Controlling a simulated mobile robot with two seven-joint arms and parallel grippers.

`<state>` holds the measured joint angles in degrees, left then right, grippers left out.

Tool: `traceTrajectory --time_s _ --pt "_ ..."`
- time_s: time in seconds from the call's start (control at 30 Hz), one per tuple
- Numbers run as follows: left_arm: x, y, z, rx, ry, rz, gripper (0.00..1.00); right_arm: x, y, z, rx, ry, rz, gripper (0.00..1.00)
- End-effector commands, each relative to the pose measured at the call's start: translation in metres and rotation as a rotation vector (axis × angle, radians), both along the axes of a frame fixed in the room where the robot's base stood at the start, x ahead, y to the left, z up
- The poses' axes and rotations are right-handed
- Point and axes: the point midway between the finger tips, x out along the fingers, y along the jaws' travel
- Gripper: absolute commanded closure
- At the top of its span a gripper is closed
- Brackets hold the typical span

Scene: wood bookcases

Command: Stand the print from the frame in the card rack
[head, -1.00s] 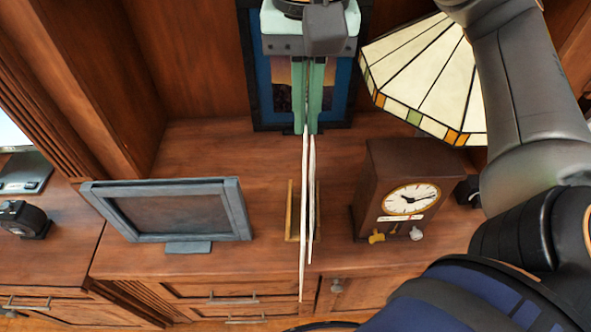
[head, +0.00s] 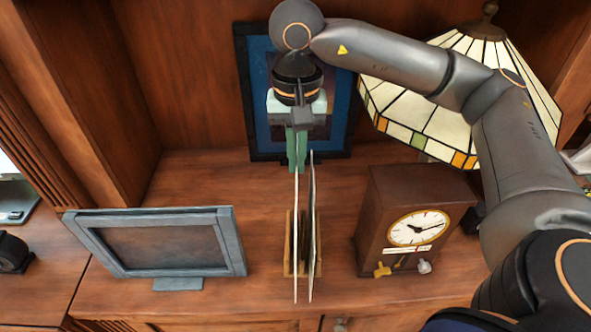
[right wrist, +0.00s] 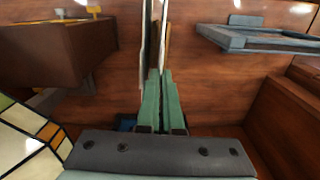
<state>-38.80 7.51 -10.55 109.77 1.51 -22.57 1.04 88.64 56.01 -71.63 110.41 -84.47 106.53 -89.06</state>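My right gripper (head: 297,168) points down over the card rack and is shut on the print (head: 296,225), a thin sheet seen edge-on. The print hangs upright, its lower part overlapping the wooden card rack (head: 289,262); I cannot tell whether it touches the rack's base. A second thin sheet (head: 312,225) stands close beside it on the right, slightly apart. In the right wrist view the closed green fingers (right wrist: 161,100) meet at the print's edge. The grey frame (head: 162,276) stands at the left, its opening plain brown. My left gripper is not in view.
A wooden clock (head: 390,195) stands just right of the rack. A stained-glass lamp (head: 440,110) is behind it, near my right arm. A blue-bordered picture (head: 338,130) leans on the back panel. Bare shelf lies between the frame and the rack.

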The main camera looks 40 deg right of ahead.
Motion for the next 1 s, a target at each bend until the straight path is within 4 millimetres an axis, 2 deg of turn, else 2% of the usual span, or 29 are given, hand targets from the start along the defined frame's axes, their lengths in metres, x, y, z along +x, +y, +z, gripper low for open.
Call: traceTrajectory --time_s 0.1,0.37,0.57,0.97,1.0 --pt "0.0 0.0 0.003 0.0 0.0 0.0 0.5 0.011 -0.007 -0.015 0.0 0.0 -0.003 1.0" --pt "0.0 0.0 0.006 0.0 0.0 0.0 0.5 0.025 -0.015 -0.034 0.001 0.001 -0.002 1.0" --pt "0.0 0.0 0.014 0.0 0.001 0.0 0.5 0.024 -0.015 -0.06 0.0 0.0 -0.002 1.0" --pt "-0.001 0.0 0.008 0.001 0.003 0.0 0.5 0.024 -0.014 -0.068 0.001 -0.002 -0.001 1.0" --pt "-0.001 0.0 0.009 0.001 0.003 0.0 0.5 0.024 -0.014 -0.067 0.001 -0.002 -0.001 0.95"
